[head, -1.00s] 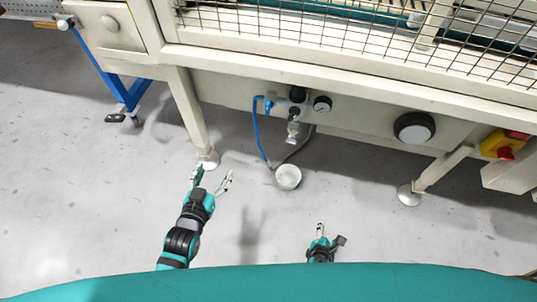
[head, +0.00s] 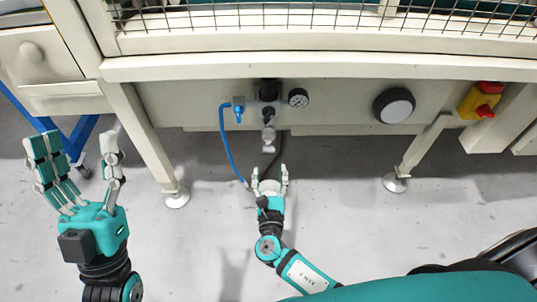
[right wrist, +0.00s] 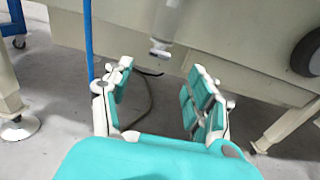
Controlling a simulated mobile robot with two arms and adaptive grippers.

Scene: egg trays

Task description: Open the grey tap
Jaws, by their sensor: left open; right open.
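The grey tap (head: 268,141) appears to be the small fitting under the filter unit (head: 268,113) on the machine's beige front panel. My left gripper (head: 75,140) is open and empty at the far left.
Machine legs (head: 150,150) stand either side.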

